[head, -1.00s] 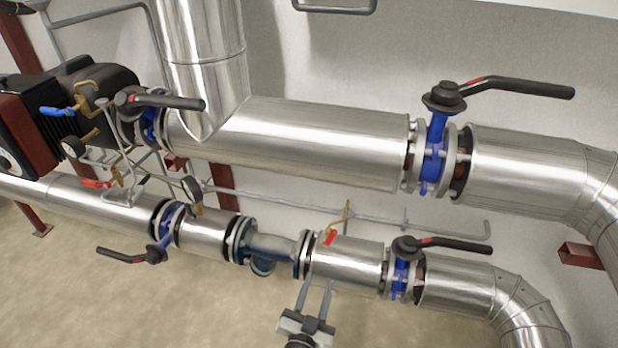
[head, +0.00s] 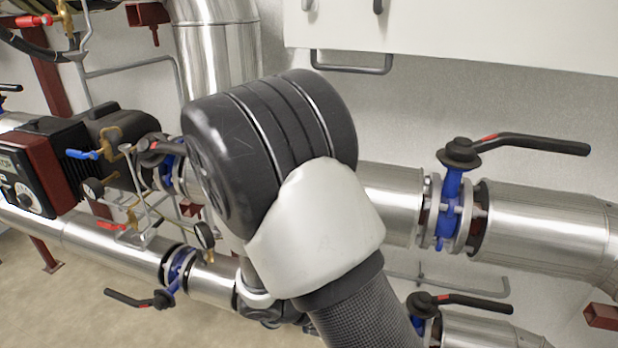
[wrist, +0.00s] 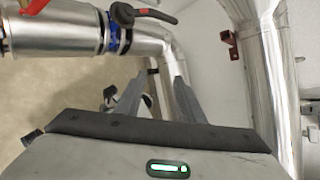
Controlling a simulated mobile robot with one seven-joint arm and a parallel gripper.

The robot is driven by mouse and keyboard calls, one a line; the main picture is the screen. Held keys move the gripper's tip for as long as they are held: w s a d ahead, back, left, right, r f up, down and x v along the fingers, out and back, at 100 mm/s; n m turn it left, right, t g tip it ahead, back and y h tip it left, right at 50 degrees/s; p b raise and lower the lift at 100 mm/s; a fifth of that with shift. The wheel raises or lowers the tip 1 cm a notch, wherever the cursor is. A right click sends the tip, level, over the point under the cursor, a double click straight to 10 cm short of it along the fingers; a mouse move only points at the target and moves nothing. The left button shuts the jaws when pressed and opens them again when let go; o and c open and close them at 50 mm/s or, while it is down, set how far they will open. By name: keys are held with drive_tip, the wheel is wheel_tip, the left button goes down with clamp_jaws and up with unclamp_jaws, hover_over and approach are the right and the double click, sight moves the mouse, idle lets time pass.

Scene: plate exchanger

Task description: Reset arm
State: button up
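My gripper (wrist: 157,82) shows in the wrist view. Its two grey fingers stand apart with nothing between them, and a bent silver pipe (wrist: 172,55) lies beyond them. In the head view my own large dark and white arm joint fills the middle, and the gripper itself cannot be seen there. The arm hides the middle of both insulated pipes.
The upper pipe (head: 550,225) carries a blue valve with a black lever (head: 530,142). A lower valve lever (head: 470,302) is at bottom right. A pump (head: 45,165) stands at left. A white cabinet (head: 450,35) hangs above. Floor at lower left is clear.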

drive_tip(key=s+r+m+t+y+p, duration=0.2)
drive_tip(key=s+r+m+y+p, duration=0.2)
drive_tip(key=r+m+p, duration=0.6)
drive_tip(key=s+d+r+m+t+y+p, duration=0.1)
drive_tip(key=s+r+m+y+p, duration=0.3)
drive_tip(key=r+m, duration=1.6)
wheel_tip(320, 180, up, 14)
drive_tip(key=y+p, duration=0.3)
drive_tip(key=p, duration=0.4)
drive_tip(key=shift+s+r+t, duration=0.2)
drive_tip(key=shift+t, duration=0.2)
drive_tip(key=shift+c, duration=0.5)
